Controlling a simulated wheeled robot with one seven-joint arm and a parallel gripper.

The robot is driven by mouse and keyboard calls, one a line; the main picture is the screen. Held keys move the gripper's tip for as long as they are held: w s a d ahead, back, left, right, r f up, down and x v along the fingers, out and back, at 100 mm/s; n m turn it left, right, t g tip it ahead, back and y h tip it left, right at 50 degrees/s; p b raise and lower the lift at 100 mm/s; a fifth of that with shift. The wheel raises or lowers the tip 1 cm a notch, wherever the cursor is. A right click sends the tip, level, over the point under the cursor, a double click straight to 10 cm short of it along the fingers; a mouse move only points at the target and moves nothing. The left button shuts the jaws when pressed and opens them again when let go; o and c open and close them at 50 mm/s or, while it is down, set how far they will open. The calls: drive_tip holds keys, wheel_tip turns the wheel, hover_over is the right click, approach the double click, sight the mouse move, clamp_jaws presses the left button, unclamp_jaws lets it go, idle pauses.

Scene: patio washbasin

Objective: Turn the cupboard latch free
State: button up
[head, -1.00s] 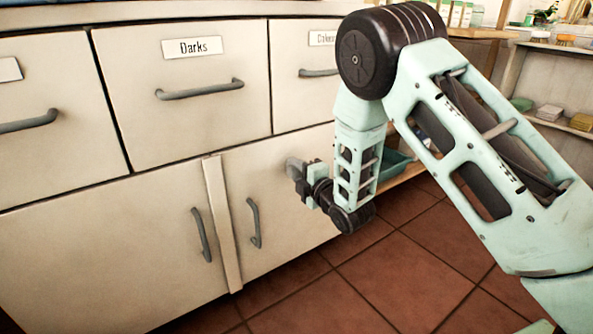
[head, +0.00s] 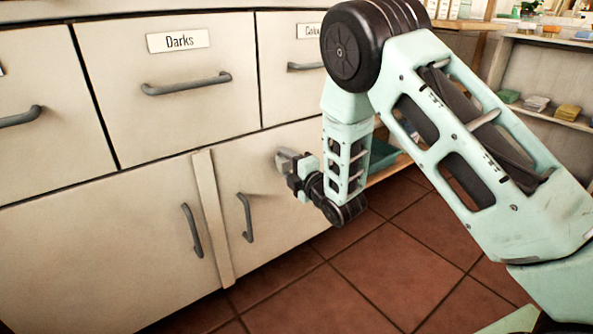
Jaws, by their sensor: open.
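The cupboard has a left door (head: 110,245) and a right door (head: 275,215), both looking shut, each with a grey upright handle. A pale upright strip (head: 213,220) stands between the doors. I cannot tell whether this strip is the latch, and no other latch is clearly visible. My gripper (head: 284,160) is open at the upper part of the right door, above and to the right of its handle (head: 245,217). Its grey fingertips are close to the door face. I cannot tell if they touch it. My wrist hides part of the door's right side.
Drawers with grey handles sit above the doors; the middle drawer (head: 168,92) is labelled "Darks". A teal bin (head: 383,155) stands on a low wooden shelf behind my arm. Open shelves (head: 545,80) stand at the right. The tiled floor (head: 390,265) in front is clear.

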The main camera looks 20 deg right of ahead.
drive_tip(key=p+v, duration=0.4)
drive_tip(key=v, duration=1.3)
drive_tip(key=shift+p, duration=0.35)
drive_tip(key=shift+s, duration=0.1)
